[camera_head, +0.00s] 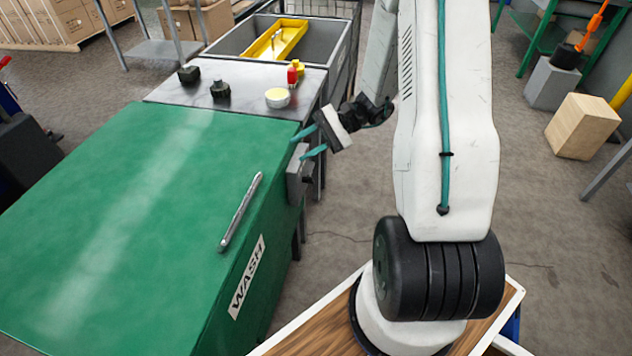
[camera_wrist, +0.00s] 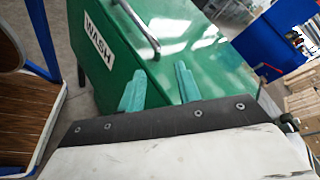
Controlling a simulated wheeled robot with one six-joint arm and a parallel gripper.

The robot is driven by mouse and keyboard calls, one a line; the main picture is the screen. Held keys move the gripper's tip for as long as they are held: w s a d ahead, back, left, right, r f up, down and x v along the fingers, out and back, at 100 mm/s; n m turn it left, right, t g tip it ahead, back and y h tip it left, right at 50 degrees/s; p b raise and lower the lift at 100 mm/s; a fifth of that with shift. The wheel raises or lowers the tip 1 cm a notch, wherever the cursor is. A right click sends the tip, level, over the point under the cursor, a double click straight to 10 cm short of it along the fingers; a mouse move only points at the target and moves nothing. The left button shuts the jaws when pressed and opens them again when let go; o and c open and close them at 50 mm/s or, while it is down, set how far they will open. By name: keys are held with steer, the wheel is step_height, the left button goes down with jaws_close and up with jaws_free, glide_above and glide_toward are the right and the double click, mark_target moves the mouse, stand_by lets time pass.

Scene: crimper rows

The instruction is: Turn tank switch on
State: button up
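The green tank (camera_head: 110,200) has a white "WASH" label (camera_head: 247,277) on its side, which also shows in the wrist view (camera_wrist: 100,42). A grey switch box (camera_head: 294,176) is fixed to the tank's side near its far right corner, with a small dark part facing outward. My gripper (camera_head: 304,144) has teal fingers that stand apart with nothing between them. They are at the tank's edge, just above the switch box in the picture; I cannot tell whether they touch it. In the wrist view my gripper (camera_wrist: 158,85) is open before the green tank; the switch is not visible there.
A metal bar handle (camera_head: 241,212) lies along the tank's lid. Behind it, a grey table (camera_head: 240,82) holds dark parts, a red bottle (camera_head: 292,76) and a round pale-topped container (camera_head: 277,97). A grey bin with a yellow tray (camera_head: 274,40) stands beyond.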

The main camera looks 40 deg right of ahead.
steer(key=d+f+m+t, duration=0.5)
steer(key=d+f+t, duration=0.15)
steer(key=f, duration=0.45)
steer(key=m+t+h, duration=0.4)
steer(key=m+t, duration=0.1)
steer(key=m, duration=0.1)
glide_toward(310, 180)
step_height(310, 180, down, 2)
steer(key=w+d, duration=0.1)
steer(key=w, duration=0.1)
steer(key=x, duration=0.7)
steer(key=shift+w+a, duration=0.2)
steer(key=shift+a, duration=0.05)
steer(key=shift+f, duration=0.15)
steer(key=shift+c, duration=0.3)
jaws_close()
